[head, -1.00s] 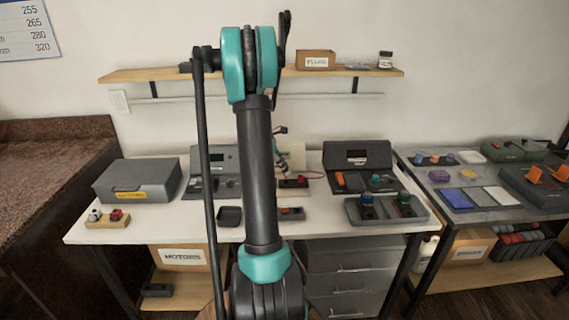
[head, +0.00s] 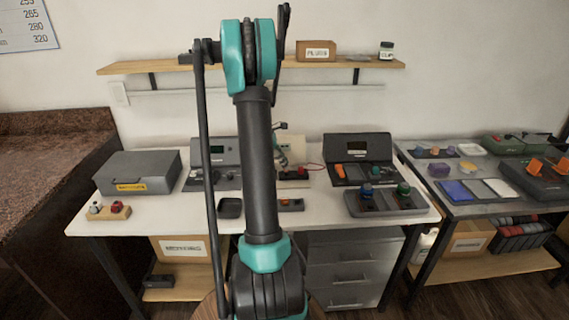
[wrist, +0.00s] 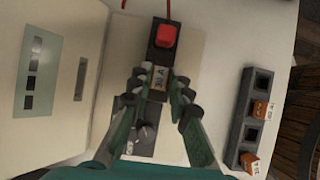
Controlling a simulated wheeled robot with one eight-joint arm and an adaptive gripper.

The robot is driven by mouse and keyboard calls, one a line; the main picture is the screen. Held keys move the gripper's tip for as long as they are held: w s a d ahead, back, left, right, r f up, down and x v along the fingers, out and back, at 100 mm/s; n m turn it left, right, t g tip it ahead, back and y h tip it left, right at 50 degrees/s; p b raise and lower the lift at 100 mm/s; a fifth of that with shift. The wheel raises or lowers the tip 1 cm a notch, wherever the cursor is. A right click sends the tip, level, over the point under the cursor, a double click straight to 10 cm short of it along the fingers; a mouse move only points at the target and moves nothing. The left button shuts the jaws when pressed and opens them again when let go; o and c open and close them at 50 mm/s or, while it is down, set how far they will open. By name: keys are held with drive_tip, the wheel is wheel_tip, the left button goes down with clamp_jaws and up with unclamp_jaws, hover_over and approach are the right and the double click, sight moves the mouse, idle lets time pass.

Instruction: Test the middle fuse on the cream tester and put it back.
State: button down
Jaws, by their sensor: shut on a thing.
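The cream tester (wrist: 90,70) fills the left of the wrist view, with a dark strip carrying a red button (wrist: 164,36) beside its panel. It also shows behind my arm in the head view (head: 293,150). My gripper (wrist: 158,84) is shut on a small fuse with a pale label (wrist: 158,80), over the dark strip. I cannot tell whether the fuse touches the strip or is seated in it. The grey fuse rack (wrist: 236,130) stands to the right in the wrist view, holding two orange fuses (wrist: 260,108) (wrist: 249,162) with an open dark slot between them.
A grey case (head: 138,172) and a small wooden block (head: 108,213) stand at the table's left. A dark grey unit (head: 357,150) and a tray with blue and green knobs (head: 385,205) stand at the right.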

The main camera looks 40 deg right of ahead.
drive_tip(key=shift+f, duration=1)
idle(2.2)
drive_tip(key=c, duration=1.3)
unclamp_jaws()
drive_tip(key=shift+c, duration=0.2)
drive_tip(key=shift+o, duration=0.3)
drive_tip(key=shift+o, duration=1.1)
drive_tip(key=shift+r, duration=0.65)
drive_tip(key=shift+r, duration=0.35)
drive_tip(key=shift+r, duration=0.6)
